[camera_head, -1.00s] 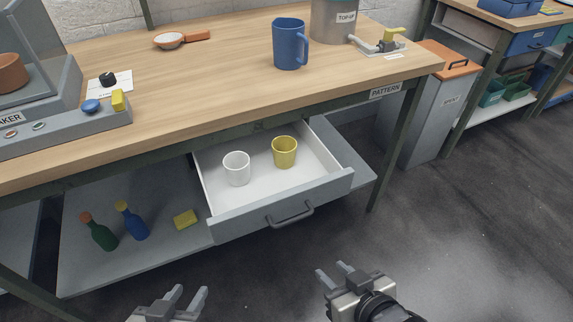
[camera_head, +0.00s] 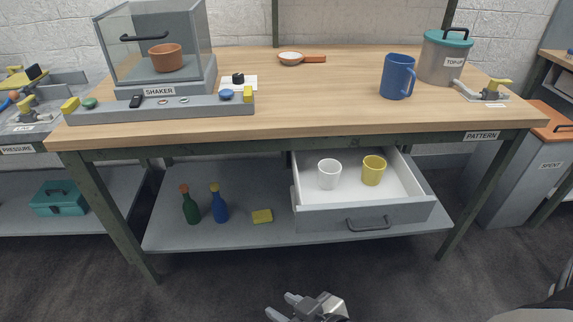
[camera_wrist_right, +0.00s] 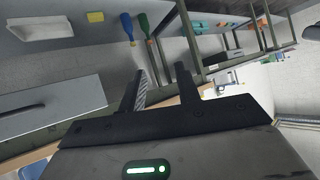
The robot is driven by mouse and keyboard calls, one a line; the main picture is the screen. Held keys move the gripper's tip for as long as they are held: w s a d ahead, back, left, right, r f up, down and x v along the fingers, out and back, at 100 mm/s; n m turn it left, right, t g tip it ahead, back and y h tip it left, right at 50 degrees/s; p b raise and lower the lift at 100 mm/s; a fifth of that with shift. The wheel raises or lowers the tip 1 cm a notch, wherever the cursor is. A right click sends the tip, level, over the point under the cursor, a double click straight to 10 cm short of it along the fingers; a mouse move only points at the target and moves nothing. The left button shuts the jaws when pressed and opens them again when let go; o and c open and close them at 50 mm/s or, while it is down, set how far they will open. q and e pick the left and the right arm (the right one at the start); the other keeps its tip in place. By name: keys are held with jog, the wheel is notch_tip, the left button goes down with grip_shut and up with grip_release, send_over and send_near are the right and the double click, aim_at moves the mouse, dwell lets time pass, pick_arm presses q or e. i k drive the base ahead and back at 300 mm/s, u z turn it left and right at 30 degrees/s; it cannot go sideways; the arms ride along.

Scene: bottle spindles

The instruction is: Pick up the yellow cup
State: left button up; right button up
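The yellow cup (camera_head: 373,170) stands upright in the open drawer (camera_head: 409,215) under the workbench, to the right of a white cup (camera_head: 329,174). The two cups are apart. My right gripper (camera_head: 281,304) is at the bottom edge of the head view, low in front of the bench and well short of the drawer. It is empty. In the right wrist view its two fingers (camera_wrist_right: 160,70) stand apart with nothing between them. I do not make out the yellow cup in that view. My left gripper is not in view.
The tabletop (camera_head: 310,100) overhangs the back of the drawer. A blue mug (camera_head: 397,77) and a shaker box (camera_head: 155,50) stand on it. A green bottle (camera_head: 190,207), a blue bottle (camera_head: 219,205) and a yellow block (camera_head: 262,216) are on the lower shelf. The floor in front looks clear.

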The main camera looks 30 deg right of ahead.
aim_at(374, 167)
jog(key=u, duration=0.6)
jog(key=i, duration=0.9)
jog(key=z, duration=2.4)
